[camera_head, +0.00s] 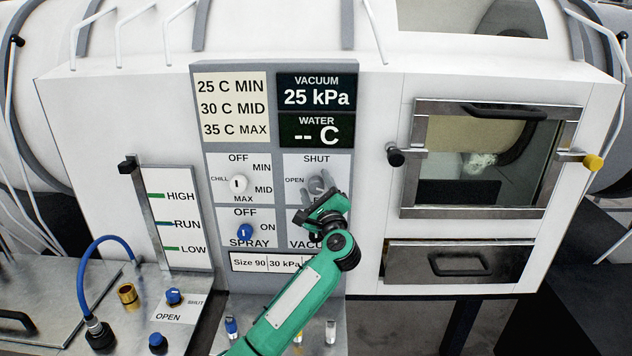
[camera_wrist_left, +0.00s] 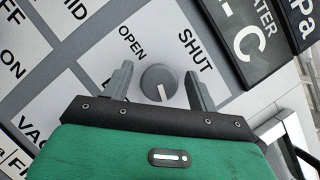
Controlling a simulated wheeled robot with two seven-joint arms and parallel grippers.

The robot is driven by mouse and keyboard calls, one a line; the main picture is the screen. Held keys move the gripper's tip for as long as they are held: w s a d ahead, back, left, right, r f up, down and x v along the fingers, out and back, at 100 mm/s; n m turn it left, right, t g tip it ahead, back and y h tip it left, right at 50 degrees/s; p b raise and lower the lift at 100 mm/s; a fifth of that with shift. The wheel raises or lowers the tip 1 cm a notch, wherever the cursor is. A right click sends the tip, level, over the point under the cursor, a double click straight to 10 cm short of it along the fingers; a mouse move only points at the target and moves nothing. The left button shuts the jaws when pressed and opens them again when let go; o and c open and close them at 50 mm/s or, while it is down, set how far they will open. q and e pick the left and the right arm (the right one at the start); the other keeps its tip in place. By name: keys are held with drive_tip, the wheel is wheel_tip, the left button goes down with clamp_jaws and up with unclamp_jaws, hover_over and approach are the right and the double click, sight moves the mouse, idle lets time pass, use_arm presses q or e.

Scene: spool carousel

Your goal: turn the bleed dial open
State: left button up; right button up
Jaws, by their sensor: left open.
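The bleed dial (camera_head: 318,184) is a small round grey knob on the pale panel, with SHUT printed above it and OPEN to its left. My left gripper (camera_head: 323,203) reaches up to the panel from below and partly covers the labels under the dial. In the left wrist view my left gripper (camera_wrist_left: 159,72) is open, its fingers on either side of the dial with gaps visible. My right gripper is not in view.
The white chill knob (camera_head: 239,184) is left of the dial, and the blue spray knob (camera_head: 245,231) is below that. Display plates (camera_head: 317,111) sit above. A framed window door (camera_head: 485,155) and a drawer (camera_head: 459,262) are to the right.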

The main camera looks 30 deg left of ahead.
use_arm(q)
drive_tip(key=shift+w+a, duration=0.15)
drive_tip(key=c, duration=1)
